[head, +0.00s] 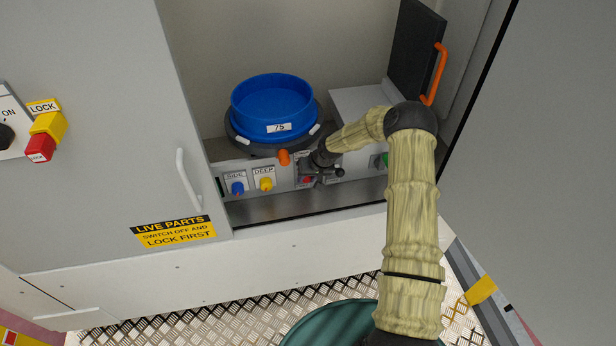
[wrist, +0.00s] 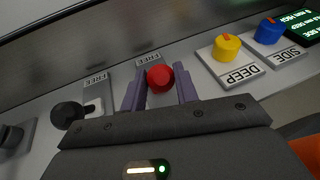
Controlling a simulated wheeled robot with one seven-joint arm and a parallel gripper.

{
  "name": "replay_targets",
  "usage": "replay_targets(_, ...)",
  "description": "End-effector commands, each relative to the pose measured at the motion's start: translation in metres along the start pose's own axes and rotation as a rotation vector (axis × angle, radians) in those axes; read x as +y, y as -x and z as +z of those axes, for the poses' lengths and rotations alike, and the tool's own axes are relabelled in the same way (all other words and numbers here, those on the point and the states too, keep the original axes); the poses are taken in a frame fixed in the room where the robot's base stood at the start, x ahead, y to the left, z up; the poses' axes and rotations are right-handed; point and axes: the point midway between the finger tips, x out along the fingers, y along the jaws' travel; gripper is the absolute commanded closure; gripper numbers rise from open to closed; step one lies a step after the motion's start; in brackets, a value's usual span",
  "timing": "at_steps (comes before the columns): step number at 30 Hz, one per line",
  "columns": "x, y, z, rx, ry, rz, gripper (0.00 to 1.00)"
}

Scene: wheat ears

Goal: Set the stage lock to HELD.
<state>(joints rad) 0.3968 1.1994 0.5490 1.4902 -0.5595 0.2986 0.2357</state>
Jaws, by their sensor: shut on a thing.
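My gripper (wrist: 158,92) is at a red knob (wrist: 160,77) on the sloping front panel, with one finger on each side of it, shut on it. The plate behind the red knob reads FREE at its upper edge; the rest of that plate is hidden. Beside it a black knob (wrist: 67,115) stands on another plate that also reads FREE. I cannot tell which of these is the stage lock. In the head view my gripper (head: 309,173) covers most of the red knob (head: 307,181).
A yellow DEEP knob (head: 265,184) and a blue SIDE knob (head: 237,188) are left of my gripper in the head view. A blue sieve (head: 272,100) marked 75 stands above. A cabinet door (head: 150,120) stands left; a dark lid (head: 415,50) with orange handle is right.

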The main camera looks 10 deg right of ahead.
Motion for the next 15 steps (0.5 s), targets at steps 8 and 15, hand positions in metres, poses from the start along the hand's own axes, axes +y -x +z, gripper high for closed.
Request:
replay_targets(8, -0.0001, 0.0008, -0.0015, 0.004, -0.002, -0.001, 0.49)
replay_targets(15, 0.0001, 0.0025, -0.0011, 0.003, -0.002, 0.0, 0.49)
